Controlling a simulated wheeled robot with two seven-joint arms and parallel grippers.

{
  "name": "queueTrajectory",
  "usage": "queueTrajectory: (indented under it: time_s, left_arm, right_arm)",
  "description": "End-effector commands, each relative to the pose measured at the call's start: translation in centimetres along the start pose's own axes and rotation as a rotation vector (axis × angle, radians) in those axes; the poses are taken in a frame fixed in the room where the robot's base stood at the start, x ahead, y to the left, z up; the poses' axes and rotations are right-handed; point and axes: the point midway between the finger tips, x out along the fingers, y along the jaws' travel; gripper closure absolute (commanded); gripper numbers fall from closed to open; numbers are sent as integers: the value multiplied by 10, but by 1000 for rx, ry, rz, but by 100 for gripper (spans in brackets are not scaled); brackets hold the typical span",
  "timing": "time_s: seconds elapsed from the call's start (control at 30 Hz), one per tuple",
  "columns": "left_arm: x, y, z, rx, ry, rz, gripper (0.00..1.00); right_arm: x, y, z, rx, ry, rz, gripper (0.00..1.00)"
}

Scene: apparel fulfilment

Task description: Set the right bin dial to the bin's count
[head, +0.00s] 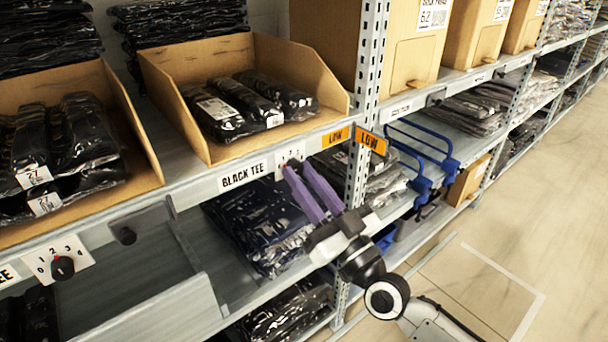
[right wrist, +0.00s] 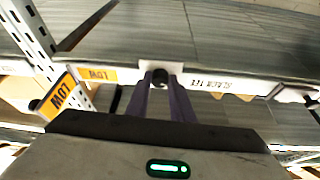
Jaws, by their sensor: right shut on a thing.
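The right bin (head: 205,148) is an open cardboard box on the shelf. It holds clear-wrapped black packs (head: 228,110); three show side by side. Below it, the right dial plate (head: 290,154) sits on the shelf edge beside the BLACK TEE label (head: 242,176). My right gripper (head: 289,168) reaches up from the lower right with its purple fingers shut on the dial knob. In the right wrist view, the dark knob (right wrist: 160,76) shows between the fingertips. The fingers hide most of the dial, and its setting cannot be read. My left gripper is not in view.
A left bin (head: 118,88) with black packs has its own dial (head: 62,267), marked 0 to 4. Orange LOW tags (head: 371,140) and a steel upright (head: 366,90) stand close right of my gripper. The aisle floor (head: 540,210) at right is clear.

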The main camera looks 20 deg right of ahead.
Motion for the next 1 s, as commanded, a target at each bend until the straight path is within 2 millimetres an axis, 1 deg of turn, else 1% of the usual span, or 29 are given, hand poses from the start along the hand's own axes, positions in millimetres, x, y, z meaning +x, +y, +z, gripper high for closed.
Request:
queueTrajectory:
  time_s: [0.03,0.27,0.57,0.7,0.9,1.0]
  left_arm:
    - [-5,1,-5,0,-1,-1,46]
    - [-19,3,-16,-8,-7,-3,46]
    - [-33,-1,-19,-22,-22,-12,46]
    - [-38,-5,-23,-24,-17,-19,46]
    - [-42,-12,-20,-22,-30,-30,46]
    - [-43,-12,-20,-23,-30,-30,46]
  right_arm:
    - [1,-1,-3,29,-1,13,100]
    - [2,-4,-4,188,-3,80,100]
    - [2,-6,-5,400,-2,167,100]
    - [1,-7,-4,475,-2,198,100]
    - [1,-7,-3,545,-2,227,100]
    - [1,-7,-2,562,-2,234,100]
